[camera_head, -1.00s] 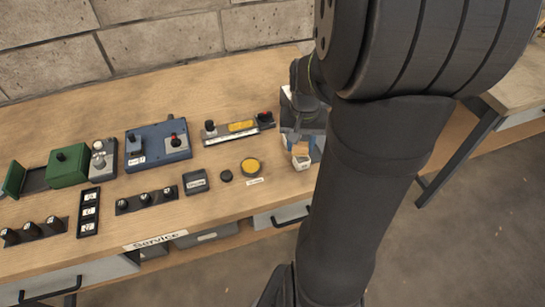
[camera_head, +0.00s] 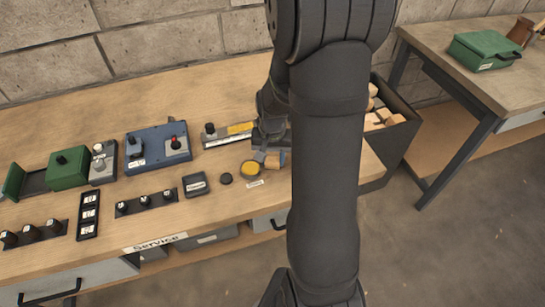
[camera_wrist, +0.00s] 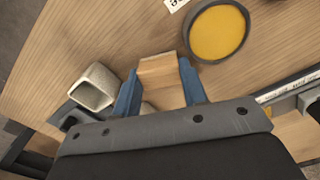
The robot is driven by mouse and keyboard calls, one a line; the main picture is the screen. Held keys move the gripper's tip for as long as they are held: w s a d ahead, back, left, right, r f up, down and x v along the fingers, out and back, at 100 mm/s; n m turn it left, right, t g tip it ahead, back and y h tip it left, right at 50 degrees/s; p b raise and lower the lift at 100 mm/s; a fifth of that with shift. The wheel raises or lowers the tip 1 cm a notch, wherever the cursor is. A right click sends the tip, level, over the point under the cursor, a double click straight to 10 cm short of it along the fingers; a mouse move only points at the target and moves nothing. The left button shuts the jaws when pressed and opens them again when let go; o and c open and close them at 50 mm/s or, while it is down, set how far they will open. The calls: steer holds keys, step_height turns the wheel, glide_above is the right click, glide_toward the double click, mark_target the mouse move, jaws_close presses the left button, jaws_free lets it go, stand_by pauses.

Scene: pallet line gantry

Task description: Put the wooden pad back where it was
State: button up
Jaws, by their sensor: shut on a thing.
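The wooden pad (camera_wrist: 160,78) is a small light-brown block between the blue fingers of my gripper (camera_wrist: 158,70) in the wrist view. My gripper is shut on it. In the head view my gripper (camera_head: 267,150) is over the right part of the service bench, just right of the yellow disc, and the pad (camera_head: 277,161) shows at its tip. Whether the pad touches the bench top cannot be told. The pad's former place cannot be told from these frames.
A yellow disc in a dark ring (camera_wrist: 217,34) lies close to the pad. A pale hollow square cup (camera_wrist: 95,87) is left of my fingers in the wrist view. A dark bin (camera_head: 402,146) of wooden blocks stands right of the bench (camera_head: 90,107). Control boxes, including a blue one (camera_head: 158,146), fill the left.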

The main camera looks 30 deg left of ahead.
mark_target(273, 159)
steer(key=shift+f, duration=0.1)
steer(key=o, duration=0.6)
step_height(273, 159, up, 12)
stand_by(0.4)
step_height(273, 159, down, 12)
steer(key=shift+r, duration=1.6)
